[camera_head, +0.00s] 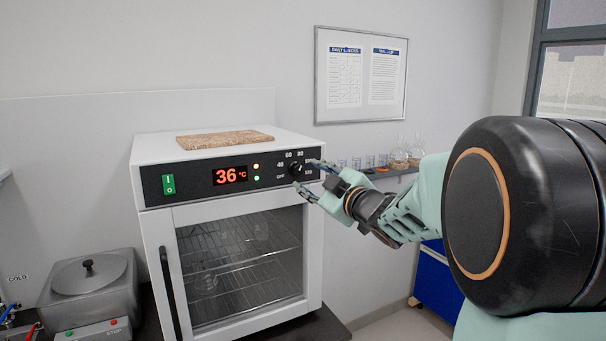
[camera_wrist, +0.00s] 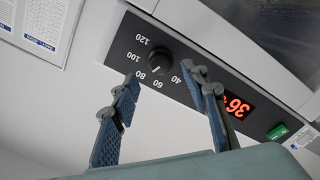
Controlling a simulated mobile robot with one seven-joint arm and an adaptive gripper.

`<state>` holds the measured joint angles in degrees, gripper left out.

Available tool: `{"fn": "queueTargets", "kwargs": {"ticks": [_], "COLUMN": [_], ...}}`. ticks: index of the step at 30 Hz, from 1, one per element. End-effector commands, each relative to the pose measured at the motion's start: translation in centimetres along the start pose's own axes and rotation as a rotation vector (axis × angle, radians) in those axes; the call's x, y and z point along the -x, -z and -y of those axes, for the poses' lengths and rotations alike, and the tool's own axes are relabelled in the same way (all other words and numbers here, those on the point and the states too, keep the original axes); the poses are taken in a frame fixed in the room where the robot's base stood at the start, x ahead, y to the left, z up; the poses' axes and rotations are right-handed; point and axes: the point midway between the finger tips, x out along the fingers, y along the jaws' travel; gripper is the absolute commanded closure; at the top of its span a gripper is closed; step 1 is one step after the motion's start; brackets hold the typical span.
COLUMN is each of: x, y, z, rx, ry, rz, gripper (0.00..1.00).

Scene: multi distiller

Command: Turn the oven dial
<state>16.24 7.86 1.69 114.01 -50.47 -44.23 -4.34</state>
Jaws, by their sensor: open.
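The oven (camera_head: 226,206) is a white box with a dark front panel and a glass door. Its black round dial (camera_head: 296,169) sits at the right of the panel among printed numbers and OFF. The dial also shows in the wrist view (camera_wrist: 160,61), with numbers around it. My gripper (camera_head: 309,176) is open, close to the dial from the right in the head view. In the wrist view its two blue fingers (camera_wrist: 163,92) are spread apart, with the dial lying between and beyond their tips. I cannot tell whether a finger touches the panel or dial.
The red display (camera_head: 230,176) reads 36 °C, and a green switch (camera_head: 168,184) is at the panel's left. A brown board (camera_head: 225,139) lies on the oven. A grey bath (camera_head: 89,275) stands left, and a glassware shelf (camera_head: 375,174) is behind the arm.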

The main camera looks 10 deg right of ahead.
Motion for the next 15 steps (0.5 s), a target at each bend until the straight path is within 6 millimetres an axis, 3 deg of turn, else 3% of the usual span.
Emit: {"fn": "queueTargets", "kwargs": {"ticks": [6, 15], "x": [4.3, 6.7], "y": [0.0, 0.0], "z": [-0.1, 0.0], "rx": [-0.001, -0.002], "ry": [-0.003, 0.0], "rz": [0.0, -0.001], "gripper": [0.58, 0.58]}}
